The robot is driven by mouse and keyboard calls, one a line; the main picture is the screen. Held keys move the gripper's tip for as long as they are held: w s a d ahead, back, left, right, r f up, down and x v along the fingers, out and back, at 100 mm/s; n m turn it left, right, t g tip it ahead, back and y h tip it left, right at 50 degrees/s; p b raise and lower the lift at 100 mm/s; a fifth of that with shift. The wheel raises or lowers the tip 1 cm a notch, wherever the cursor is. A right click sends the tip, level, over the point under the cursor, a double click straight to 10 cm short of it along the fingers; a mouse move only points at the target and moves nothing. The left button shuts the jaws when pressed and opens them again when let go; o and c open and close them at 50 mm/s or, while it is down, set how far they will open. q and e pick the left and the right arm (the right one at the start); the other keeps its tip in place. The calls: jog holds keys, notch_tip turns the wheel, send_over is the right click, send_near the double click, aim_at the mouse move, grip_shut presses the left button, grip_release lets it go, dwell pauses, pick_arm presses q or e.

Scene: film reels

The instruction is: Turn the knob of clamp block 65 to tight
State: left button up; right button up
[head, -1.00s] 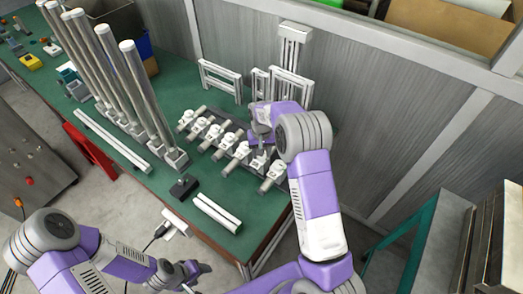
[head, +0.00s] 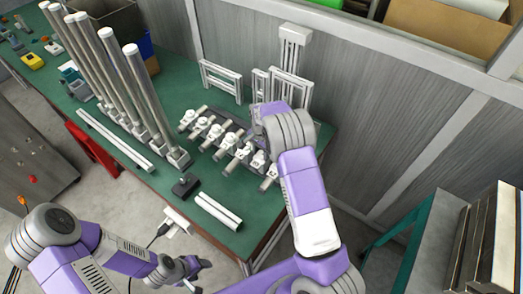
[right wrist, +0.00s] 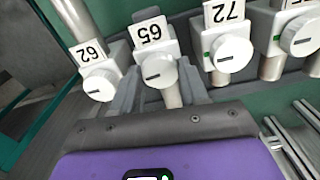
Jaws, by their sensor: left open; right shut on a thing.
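Clamp block 65 (right wrist: 148,34) stands in a row of blocks, its label upside down in the right wrist view. Its round white knob (right wrist: 159,71) carries a dark slot line that lies nearly level, slightly tilted, in that view. My right gripper (right wrist: 160,86) has one dark finger on each side of this knob and is shut on it. In the head view my right gripper (head: 257,140) is over the near right part of the row, partly hidden by its wrist. My left gripper (head: 192,271) is open and empty, low in front of the table.
Block 62 (right wrist: 92,55) and block 72 (right wrist: 222,14) flank block 65 closely, with their own knobs. Tall metal posts (head: 146,95) stand left of the row. A small black block (head: 185,186) and white bars (head: 219,212) lie in front. White frames (head: 222,80) stand behind.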

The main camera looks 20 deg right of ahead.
aim_at(261, 154)
jog(key=shift+m, duration=0.7)
jog(key=o, duration=1.1)
jog(key=shift+c, duration=0.2)
notch_tip(261, 154, up, 8)
jog(key=shift+f+p, duration=0.2)
jog(key=shift+p, duration=0.4)
jog(key=shift+r, duration=0.1)
